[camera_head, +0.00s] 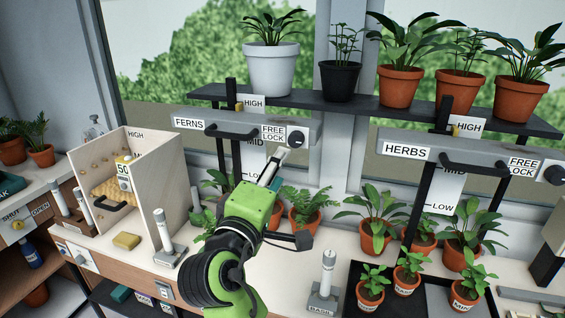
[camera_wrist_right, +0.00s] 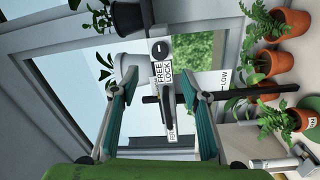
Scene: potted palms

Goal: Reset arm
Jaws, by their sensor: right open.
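My right arm, green and black, rises from the bottom middle of the head view. Its gripper (camera_head: 274,168) is in front of the ferns rack, just below the FREE LOCK label. In the right wrist view the two teal-lined fingers of the gripper (camera_wrist_right: 160,88) stand wide apart with nothing between them. Beyond them is the ferns rack's bar (camera_wrist_right: 158,62) with its knob and black handle; the bar also shows in the head view (camera_head: 226,125). Whether the fingertips touch the rack I cannot tell. My left gripper is not in view.
A herbs rack (camera_head: 430,154) stands at right. A shelf (camera_head: 320,105) with several potted plants runs above. Potted ferns (camera_head: 306,208) stand behind my arm.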

